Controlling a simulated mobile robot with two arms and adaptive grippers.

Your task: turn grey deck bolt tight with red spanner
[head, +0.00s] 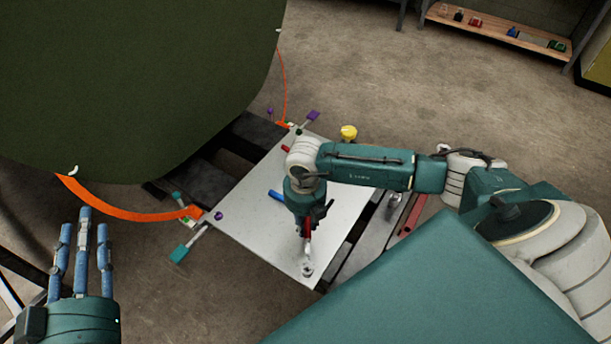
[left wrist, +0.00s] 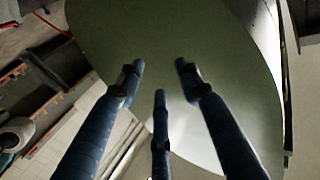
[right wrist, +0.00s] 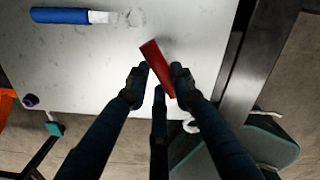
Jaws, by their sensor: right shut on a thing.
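The red spanner (head: 308,228) stands out below my right gripper (head: 310,208) in the head view. Its silver end reaches down to the grey deck bolt (head: 307,269) near the front corner of the white panel. I cannot tell whether it fits around the bolt. In the right wrist view my right gripper (right wrist: 158,74) is shut on the red handle (right wrist: 152,58), and a silver part (right wrist: 190,126) shows partly behind a finger. My left gripper (head: 83,228) is open and empty at the lower left, away from the panel; its spread fingers also show in the left wrist view (left wrist: 160,80).
The white panel (head: 250,225) carries a blue-handled tool (head: 276,195). Teal clamps (head: 181,252), a purple clamp (head: 313,115) and orange straps (head: 130,214) line its edges. A large dark green shell (head: 130,80) fills the upper left. A shelf (head: 500,30) stands far back.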

